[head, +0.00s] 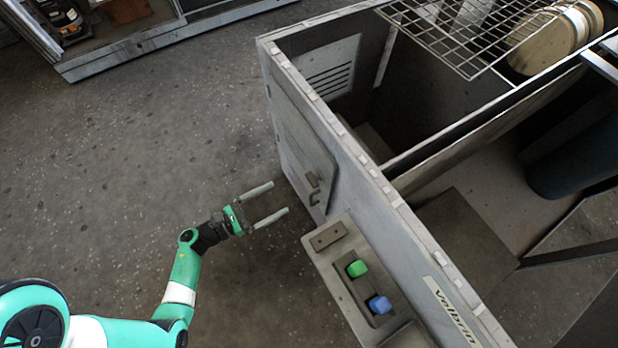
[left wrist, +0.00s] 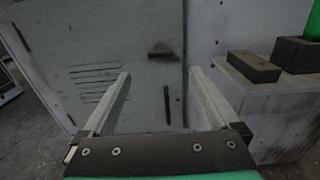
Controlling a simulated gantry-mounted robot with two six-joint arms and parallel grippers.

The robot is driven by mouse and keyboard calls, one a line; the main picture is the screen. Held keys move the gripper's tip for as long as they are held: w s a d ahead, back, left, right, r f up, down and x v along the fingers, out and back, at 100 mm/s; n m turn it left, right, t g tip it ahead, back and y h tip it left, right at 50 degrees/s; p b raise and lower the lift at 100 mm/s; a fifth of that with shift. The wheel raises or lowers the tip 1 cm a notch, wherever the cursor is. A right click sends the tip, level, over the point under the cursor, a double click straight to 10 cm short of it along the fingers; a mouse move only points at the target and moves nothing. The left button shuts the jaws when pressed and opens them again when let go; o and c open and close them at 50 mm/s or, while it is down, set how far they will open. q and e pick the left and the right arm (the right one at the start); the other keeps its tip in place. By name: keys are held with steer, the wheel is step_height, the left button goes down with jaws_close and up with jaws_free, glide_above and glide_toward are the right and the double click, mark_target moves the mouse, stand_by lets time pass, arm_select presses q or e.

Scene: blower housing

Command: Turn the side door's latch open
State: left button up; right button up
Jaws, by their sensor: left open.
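The side door (head: 301,146) is a grey panel in the near side wall of the housing; it looks shut. Its small brown latch (head: 312,179) sits near the door's lower right edge, with a dark handle (head: 314,197) just below it. In the left wrist view the latch (left wrist: 160,51) shows ahead between my fingers, and the handle (left wrist: 167,104) hangs upright below it. My left gripper (head: 273,202) is open and empty, a short way from the door, with its fingers pointing toward it. The left wrist view shows both fingers (left wrist: 158,92) apart. My right gripper is not in view.
A control ledge (head: 325,265) with a green button (head: 357,268) and a blue button (head: 379,304) juts out right of the door. A dark block (left wrist: 254,66) lies on it. The housing's top is open, with a wire grate (head: 470,30).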

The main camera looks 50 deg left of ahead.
mark_target(315, 178)
arm_select(q)
steer(key=w+d+b, duration=0.2)
steer(key=w, duration=0.9)
steer(key=shift+d+b, duration=0.15)
steer(key=shift+b, duration=0.25)
steer(key=c, duration=1.4)
